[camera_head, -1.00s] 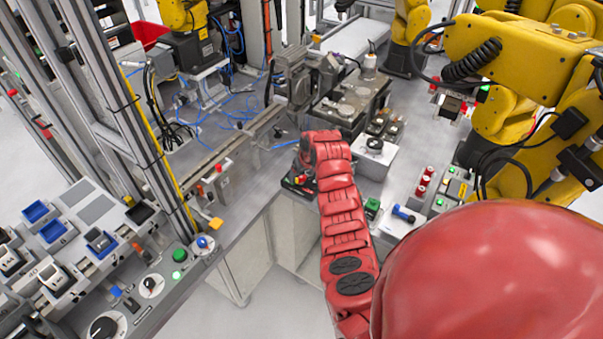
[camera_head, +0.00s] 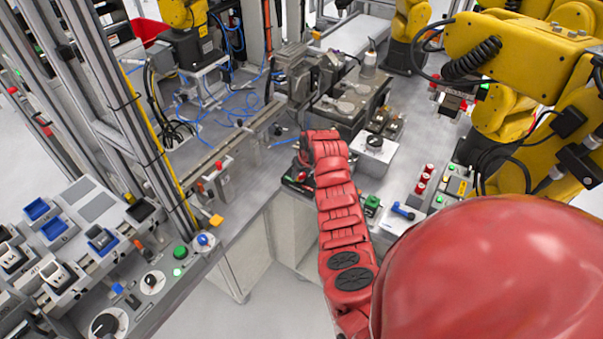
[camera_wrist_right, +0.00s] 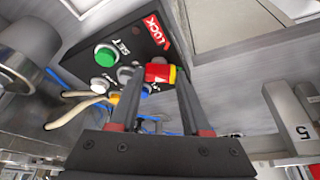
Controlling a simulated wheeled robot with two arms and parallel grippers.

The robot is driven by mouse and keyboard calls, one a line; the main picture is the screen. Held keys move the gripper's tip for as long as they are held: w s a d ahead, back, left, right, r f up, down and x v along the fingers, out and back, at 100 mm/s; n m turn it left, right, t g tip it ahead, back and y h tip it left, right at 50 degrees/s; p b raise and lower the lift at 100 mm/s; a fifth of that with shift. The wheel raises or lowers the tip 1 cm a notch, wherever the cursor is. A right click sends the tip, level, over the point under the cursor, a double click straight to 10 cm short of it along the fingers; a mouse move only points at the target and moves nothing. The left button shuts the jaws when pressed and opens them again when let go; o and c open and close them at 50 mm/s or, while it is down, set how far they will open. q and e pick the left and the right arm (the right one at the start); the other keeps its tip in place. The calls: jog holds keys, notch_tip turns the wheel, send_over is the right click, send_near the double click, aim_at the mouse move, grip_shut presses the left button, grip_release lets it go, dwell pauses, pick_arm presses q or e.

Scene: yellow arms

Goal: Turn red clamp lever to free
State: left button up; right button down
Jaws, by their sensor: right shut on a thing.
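The red clamp lever (camera_wrist_right: 157,73), with a yellow end, stands on a dark control box (camera_wrist_right: 112,62) in the right wrist view. My right gripper (camera_wrist_right: 160,84) has one finger on each side of it and is shut on it. A red LOCK label (camera_wrist_right: 154,31) is on the box above the lever; the lever does not line up with it. In the head view my right gripper is mostly hidden by my red wrist, beside the box (camera_head: 297,183) at the bench edge. My left gripper is not in view.
A green button (camera_wrist_right: 104,56) marked SET is left of the lever, with a white button below it. A cream cable (camera_wrist_right: 68,113) runs close to the left finger. In the head view, a white box with a black knob (camera_head: 374,152) stands right of my wrist.

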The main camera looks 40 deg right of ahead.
jog(key=shift+w+a+m+h+b, duration=0.1)
jog(key=shift+m+h+b, duration=0.45)
jog(key=shift+m, duration=1.05)
jog(key=shift+c, duration=1.8)
grip_release()
jog(key=shift+r, duration=0.1)
